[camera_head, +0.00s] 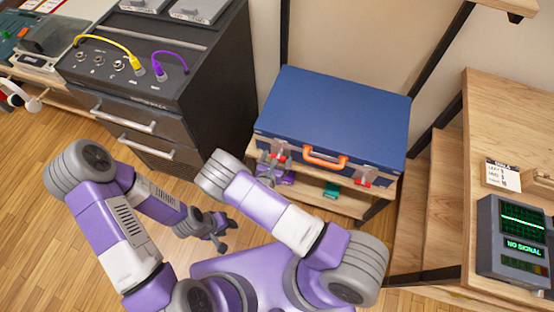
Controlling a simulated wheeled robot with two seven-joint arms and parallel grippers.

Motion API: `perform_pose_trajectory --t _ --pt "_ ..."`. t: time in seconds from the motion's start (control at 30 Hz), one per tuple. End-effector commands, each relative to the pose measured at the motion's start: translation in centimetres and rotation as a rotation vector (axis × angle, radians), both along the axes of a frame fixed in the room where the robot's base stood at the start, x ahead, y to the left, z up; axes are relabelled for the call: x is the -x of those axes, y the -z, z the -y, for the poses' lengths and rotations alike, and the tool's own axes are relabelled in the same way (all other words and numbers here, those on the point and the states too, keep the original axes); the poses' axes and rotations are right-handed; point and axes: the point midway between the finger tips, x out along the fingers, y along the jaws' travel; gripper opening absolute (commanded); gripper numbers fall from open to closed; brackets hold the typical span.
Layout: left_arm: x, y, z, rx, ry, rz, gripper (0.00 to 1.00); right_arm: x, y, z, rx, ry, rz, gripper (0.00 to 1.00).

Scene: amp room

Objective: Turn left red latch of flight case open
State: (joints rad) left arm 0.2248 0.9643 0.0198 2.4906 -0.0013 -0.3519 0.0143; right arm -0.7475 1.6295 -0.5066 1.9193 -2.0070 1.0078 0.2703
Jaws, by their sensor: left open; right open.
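The blue flight case (335,110) lies closed on a wooden shelf, with an orange handle (326,161) on its front. Its left red latch (279,157) is small and partly hidden by my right gripper; I cannot tell its turn angle. The right red latch (364,183) shows right of the handle. My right gripper (269,170) is open, at the front of the case by the left latch; contact is unclear. My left gripper (219,238) is open and empty, low over the floor, left of and well away from the case.
A dark drawer cabinet (215,85) with yellow and purple cables stands left of the case. Purple and green items (332,190) sit on the lower shelf. A wooden surface (490,130) with a "NO SIGNAL" device (514,240) is at right. Floor at left is clear.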

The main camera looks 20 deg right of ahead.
Motion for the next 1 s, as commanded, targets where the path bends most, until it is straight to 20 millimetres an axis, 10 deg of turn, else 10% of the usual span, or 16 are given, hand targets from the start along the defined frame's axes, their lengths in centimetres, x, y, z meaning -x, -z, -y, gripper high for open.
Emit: perform_pose_trajectory --t 0.13,0.5,1.0 --pt "0.0 -0.03 0.0 0.0 0.0 0.0 0.43 0.01 -0.04 0.0 0.0 0.0 0.0 0.89" --pt "0.0 -0.02 0.0 0.0 0.0 0.0 0.43 0.03 -0.05 -0.01 0.0 0.001 0.0 0.33" --pt "0.0 0.31 0.0 0.0 0.0 0.0 0.43 -0.11 0.04 -0.23 0.119 0.001 -0.08 0.33"
